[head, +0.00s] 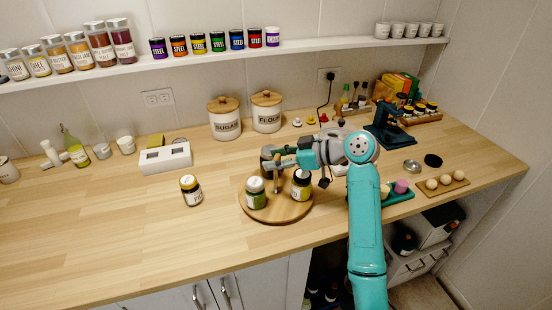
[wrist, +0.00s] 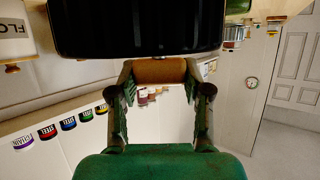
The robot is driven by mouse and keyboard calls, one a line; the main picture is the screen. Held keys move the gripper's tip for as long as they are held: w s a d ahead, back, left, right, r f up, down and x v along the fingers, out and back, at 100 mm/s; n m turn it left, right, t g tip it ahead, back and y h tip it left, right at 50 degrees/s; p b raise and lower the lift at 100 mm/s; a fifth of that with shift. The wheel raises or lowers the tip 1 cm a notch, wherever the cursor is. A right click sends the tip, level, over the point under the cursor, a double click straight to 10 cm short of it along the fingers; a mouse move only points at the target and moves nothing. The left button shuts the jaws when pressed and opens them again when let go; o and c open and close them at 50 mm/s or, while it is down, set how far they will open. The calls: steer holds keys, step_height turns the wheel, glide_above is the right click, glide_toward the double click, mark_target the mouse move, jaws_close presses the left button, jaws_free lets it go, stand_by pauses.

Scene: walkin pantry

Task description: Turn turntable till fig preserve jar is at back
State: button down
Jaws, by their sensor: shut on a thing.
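The round wooden turntable (head: 270,214) stands on the counter. It bears a green jar (head: 256,194) at front left, a yellowish jar (head: 301,187) at front right and a darker jar (head: 267,158) at the back, partly hidden by my gripper. I cannot read the labels to tell which is the fig preserve. An upright wooden peg (head: 276,183) rises between them. My gripper (head: 281,164) reaches in from the right, shut on the peg; in the wrist view the peg's brown wood (wrist: 160,71) sits between the fingertips. A large dark jar shape (wrist: 135,28) is close beyond it.
A separate jar (head: 191,191) stands left of the turntable. Sugar (head: 224,119) and flour (head: 266,112) canisters stand behind it. A teal tray (head: 398,196) and an egg holder (head: 444,185) are right of my arm. The left front counter is clear.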

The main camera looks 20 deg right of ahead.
steer(key=shift+n+g+y, duration=0.3)
steer(key=shift+n+g, duration=0.2)
stand_by(0.3)
steer(key=shift+c, duration=2.4)
jaws_free()
steer(key=v, duration=1.2)
steer(key=shift+f, duration=0.1)
